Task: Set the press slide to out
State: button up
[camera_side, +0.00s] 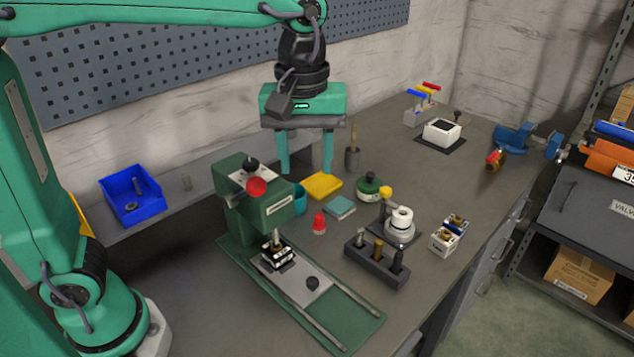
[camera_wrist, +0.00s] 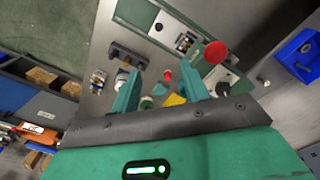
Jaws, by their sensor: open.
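The green press (camera_side: 262,205) stands on the workbench, with a red knob on its side. Its light grey slide plate (camera_side: 301,298) lies between two rails on a green base; bare rail extends beyond its front end. The plate carries a black knob (camera_side: 312,283) and a small dark block (camera_side: 278,257) below the press ram. The plate also shows in the wrist view (camera_wrist: 172,30). My gripper (camera_side: 306,170) is open and empty, pointing down behind the press, above the bench and apart from the slide. Its fingers also show in the wrist view (camera_wrist: 160,74).
A dark holder (camera_side: 374,265) stands right of the rails. A blue bin (camera_side: 132,194) is at left. The bench front edge is near the rail end.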

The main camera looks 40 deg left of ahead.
send_over(313, 281)
notch_tip(313, 281, down, 19)
jog(key=shift+a, duration=0.1)
dwell(0.3)
jog(key=shift+f, duration=0.1)
jog(key=shift+f, duration=3.75)
jog(key=shift+c, duration=0.5)
grip_shut()
